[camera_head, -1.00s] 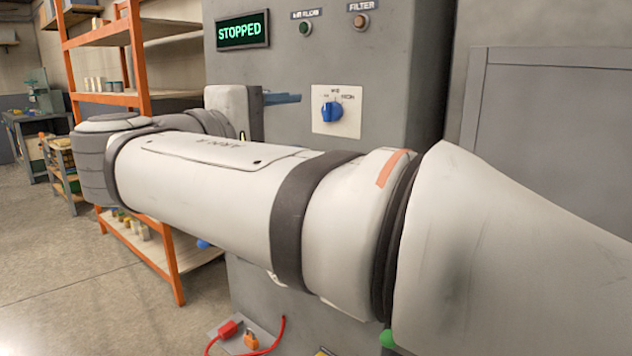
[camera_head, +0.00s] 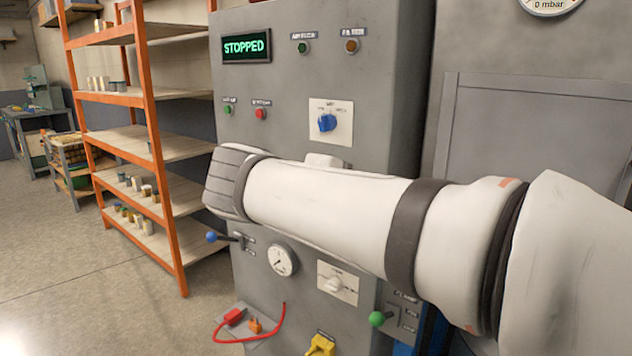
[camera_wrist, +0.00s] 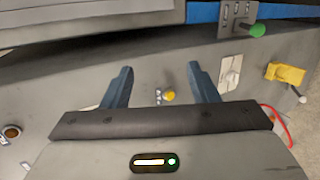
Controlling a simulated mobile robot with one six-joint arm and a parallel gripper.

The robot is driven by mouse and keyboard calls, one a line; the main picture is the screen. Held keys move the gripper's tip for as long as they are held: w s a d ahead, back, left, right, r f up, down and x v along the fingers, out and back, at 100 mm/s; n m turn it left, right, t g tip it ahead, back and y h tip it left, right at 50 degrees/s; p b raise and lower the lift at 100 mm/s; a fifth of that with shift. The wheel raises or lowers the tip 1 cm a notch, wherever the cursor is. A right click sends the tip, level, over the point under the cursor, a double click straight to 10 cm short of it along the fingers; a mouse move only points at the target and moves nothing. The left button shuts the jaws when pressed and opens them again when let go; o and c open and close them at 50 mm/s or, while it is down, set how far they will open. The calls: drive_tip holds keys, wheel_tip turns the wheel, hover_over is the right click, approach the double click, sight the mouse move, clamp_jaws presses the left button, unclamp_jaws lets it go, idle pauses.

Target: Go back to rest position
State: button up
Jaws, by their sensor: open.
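My gripper (camera_wrist: 160,86) shows in the wrist view with its two dark blue fingers spread apart and nothing between them. In the head view my white arm reaches across the front of the grey machine cabinet (camera_head: 395,125), and the gripper itself is hidden there. The cabinet's green-lit display (camera_head: 246,46) reads STOPPED. A blue selector knob (camera_head: 327,122) on a pale plate shows above my arm, clear of it.
Below my arm are a gauge (camera_head: 282,260), a blue-knobbed lever (camera_head: 212,237), a green-knobbed lever (camera_head: 377,319), a red cable (camera_head: 265,335) and a yellow part (camera_head: 321,346). An orange shelf rack (camera_head: 150,120) stands left. Floor at far left is open.

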drive_tip(key=s+d+f+m+g+y+p, duration=0.6)
drive_tip(key=s+d+f+m+y+p, duration=0.3)
drive_tip(key=s, duration=0.5)
wheel_tip(320, 180, down, 4)
drive_tip(key=m+p, duration=0.1)
drive_tip(key=p, duration=0.1)
drive_tip(key=shift+d+g+p, duration=0.3)
drive_tip(key=shift+p, duration=0.05)
drive_tip(key=shift+s+r, duration=0.1)
drive_tip(key=shift+c, duration=0.5)
